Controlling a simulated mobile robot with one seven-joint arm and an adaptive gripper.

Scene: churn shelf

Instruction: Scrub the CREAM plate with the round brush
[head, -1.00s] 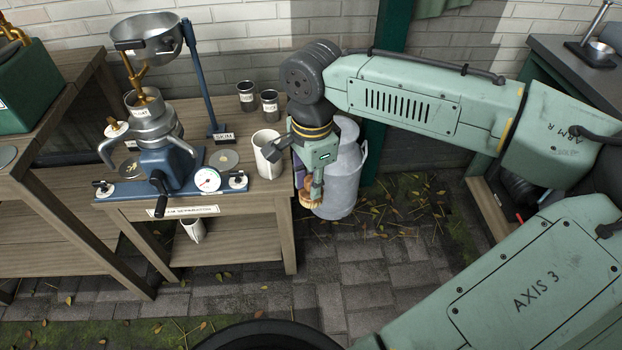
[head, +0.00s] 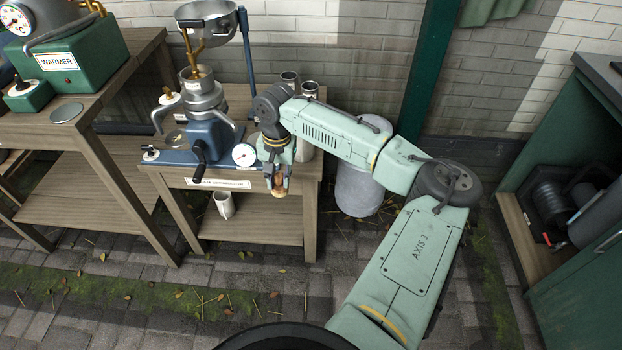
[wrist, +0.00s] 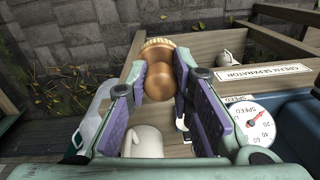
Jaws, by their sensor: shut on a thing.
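My gripper (head: 279,160) is shut on the round brush (head: 281,186), a wooden brush with a rounded body and tan bristles. In the wrist view the brush (wrist: 158,82) sits between the purple-padded fingers of my gripper (wrist: 161,66), bristles at the far end. The white plate with CREAM lettering (head: 218,183) is fixed to the front edge of the wooden bench. It also shows in the wrist view (wrist: 262,72), right of the brush. The brush is apart from the plate, to its right in the head view, in front of the bench.
The separator (head: 205,125) and its dial (head: 244,155) stand on the bench (head: 310,180). A grey can (head: 357,190) stands right of the bench. The paved floor in front is clear apart from leaves.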

